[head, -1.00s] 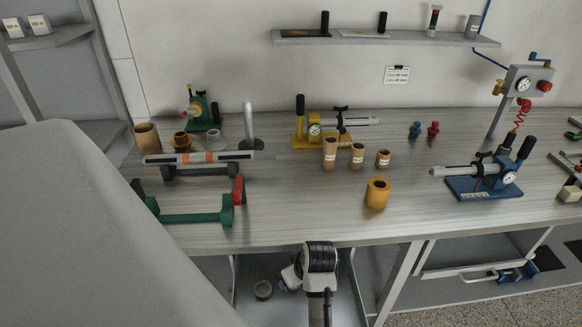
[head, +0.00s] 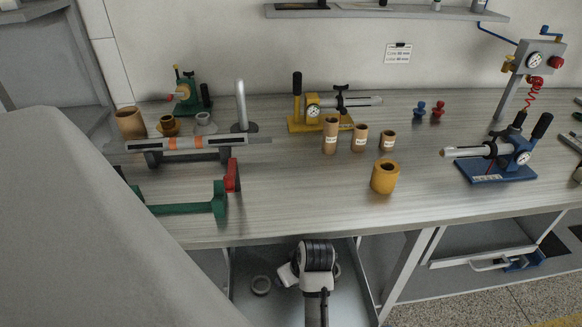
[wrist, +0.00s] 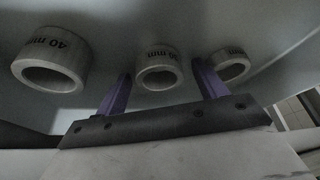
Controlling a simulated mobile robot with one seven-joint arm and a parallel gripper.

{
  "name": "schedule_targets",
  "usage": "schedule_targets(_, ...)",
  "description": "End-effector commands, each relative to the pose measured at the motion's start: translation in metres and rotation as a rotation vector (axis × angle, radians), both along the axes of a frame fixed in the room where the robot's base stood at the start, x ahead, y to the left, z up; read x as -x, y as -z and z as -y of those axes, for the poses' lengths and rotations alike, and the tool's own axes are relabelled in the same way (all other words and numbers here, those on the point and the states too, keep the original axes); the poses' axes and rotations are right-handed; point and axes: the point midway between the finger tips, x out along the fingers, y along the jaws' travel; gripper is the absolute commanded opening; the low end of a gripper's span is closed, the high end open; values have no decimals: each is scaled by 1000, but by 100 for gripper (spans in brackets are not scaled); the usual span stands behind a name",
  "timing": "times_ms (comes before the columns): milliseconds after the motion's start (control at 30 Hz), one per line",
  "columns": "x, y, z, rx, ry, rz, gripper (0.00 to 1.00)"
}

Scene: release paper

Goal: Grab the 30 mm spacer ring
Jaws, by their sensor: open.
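Three pale spacer rings show in the wrist view: a left ring (wrist: 50,60), a middle ring (wrist: 159,68) and a right ring (wrist: 230,66). The left label seems to read 40 mm; the middle and right numbers are too blurred to be sure of. My gripper (wrist: 164,85) is open, its two purple fingers apart and pointing toward the rings. The middle ring appears between the fingers, with nothing gripped; the right finger overlaps the right ring's edge.
The bench top (head: 300,215) stands above the rings' shelf (head: 245,305), with its front edge close over my arm. A bench leg (head: 408,268) rises to the right. A yellow cylinder (head: 384,179) and several brown tubes stand on top.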

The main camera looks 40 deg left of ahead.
Motion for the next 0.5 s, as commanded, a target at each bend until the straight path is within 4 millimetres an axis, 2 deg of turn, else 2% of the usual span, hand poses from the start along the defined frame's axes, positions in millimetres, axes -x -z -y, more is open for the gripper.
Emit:
schedule_targets(233, 0, 0, 0, 0, 0, 0, 69)
schedule_targets(500, 0, 0, 0, 0, 0, 0, 34)
